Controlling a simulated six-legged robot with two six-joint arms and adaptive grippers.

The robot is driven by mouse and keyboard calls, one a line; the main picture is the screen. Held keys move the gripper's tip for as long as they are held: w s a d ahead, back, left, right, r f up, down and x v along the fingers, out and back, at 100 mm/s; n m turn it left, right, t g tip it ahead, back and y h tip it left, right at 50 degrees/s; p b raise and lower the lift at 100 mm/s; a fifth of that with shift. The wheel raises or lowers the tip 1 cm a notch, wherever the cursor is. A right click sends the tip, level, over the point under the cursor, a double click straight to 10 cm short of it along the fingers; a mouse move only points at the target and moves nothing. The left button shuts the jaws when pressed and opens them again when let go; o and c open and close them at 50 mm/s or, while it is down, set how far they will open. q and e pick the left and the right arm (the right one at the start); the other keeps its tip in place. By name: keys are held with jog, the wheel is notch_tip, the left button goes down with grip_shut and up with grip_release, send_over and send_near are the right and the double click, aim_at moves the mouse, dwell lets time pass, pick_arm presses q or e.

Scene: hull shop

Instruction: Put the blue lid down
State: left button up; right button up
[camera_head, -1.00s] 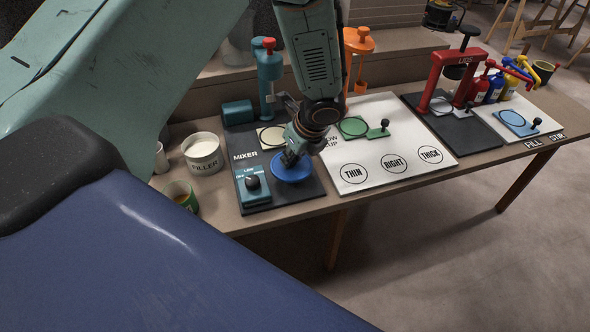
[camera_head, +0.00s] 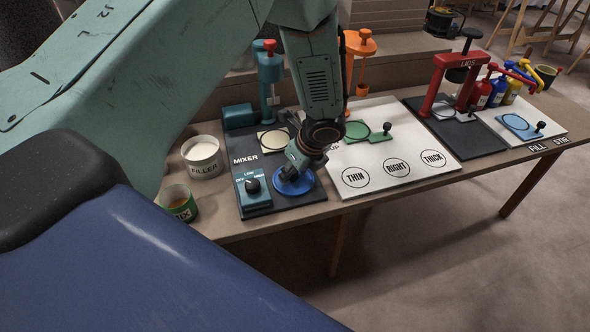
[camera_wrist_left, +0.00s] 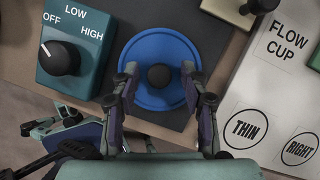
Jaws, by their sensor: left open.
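The blue lid (camera_head: 281,190) is a round disc with a dark knob on top. It lies on the dark mixer board (camera_head: 308,198), in front of the pale round pad and right of the control box. In the left wrist view the lid (camera_wrist_left: 160,45) looks flat, its knob (camera_wrist_left: 159,76) in the middle. My left gripper (camera_head: 292,173) is over the lid and partly covers it in the head view. In the left wrist view the left gripper (camera_wrist_left: 158,77) is open, its fingers on either side of the knob with gaps. My right gripper is not in view.
The teal control box (camera_head: 254,196) with its black dial stands just left of the lid. The white flow cup board (camera_head: 385,150) lies to the right. The filler tub (camera_head: 203,165) and a green can (camera_head: 179,210) stand at left. The red lid press (camera_head: 432,85) is farther right.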

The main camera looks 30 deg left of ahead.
pick_arm(q)
jog(key=shift+r, duration=0.1)
jog(key=shift+r, duration=0.15)
jog(key=p+v, duration=0.6)
jog(key=v, duration=0.5)
jog(key=s+d+f+n+g+h, duration=0.1)
jog(key=s+d+f+n+h, duration=0.15)
jog(key=s+f+n, duration=0.5)
jog(key=s+d+f+n+g+h, duration=0.1)
jog(key=s+d+f+n+h, duration=0.25)
jog(key=s, duration=0.65)
jog(key=s+a+f+n, duration=0.1)
jog(key=s+n, duration=0.4)
jog(key=s, duration=0.1)
jog(key=s+a+f+n+y, duration=0.1)
jog(key=s+f+n, duration=0.1)
jog(key=s+n, duration=0.4)
jog(key=shift+s+a+f+t+y, duration=0.2)
jog(key=shift+s+a+t+y, duration=0.1)
jog(key=shift+s+a, duration=0.1)
jog(key=shift+d, duration=0.1)
